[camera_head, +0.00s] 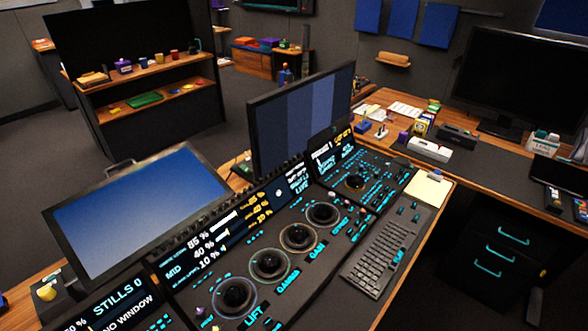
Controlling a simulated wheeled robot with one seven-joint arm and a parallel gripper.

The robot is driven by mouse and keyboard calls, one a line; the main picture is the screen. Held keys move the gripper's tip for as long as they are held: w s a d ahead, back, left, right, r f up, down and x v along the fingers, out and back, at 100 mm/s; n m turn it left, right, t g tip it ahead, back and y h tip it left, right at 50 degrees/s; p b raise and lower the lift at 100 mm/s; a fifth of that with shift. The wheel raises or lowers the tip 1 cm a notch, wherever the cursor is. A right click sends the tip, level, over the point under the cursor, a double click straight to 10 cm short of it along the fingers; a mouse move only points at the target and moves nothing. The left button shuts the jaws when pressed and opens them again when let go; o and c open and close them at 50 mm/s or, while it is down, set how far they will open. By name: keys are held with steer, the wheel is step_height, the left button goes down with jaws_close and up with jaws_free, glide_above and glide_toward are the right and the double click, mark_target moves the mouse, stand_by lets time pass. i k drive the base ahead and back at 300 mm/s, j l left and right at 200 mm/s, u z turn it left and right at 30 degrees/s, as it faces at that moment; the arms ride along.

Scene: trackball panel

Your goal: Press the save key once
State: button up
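The black trackball panel (262,292) fills the lower middle of the head view. A further panel section with one trackball (355,182) lies to the upper right. Small cyan-marked keys surround the trackballs. Their legends are too small to read, so I cannot tell which one is the save key. A left section shows "STILLS 0" and "NO WINDOW" on its screen (122,304). My gripper is not in view.
A keyboard (388,252) lies right of the panel, with a notepad (427,189) beyond it. A blue-screened monitor (140,212) and an upright striped monitor (302,122) stand behind the panel. A yellow-topped object (47,292) is at far left. Open floor lies beyond.

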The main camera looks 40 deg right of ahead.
mark_target(416, 218)
steer(key=z, duration=1.5)
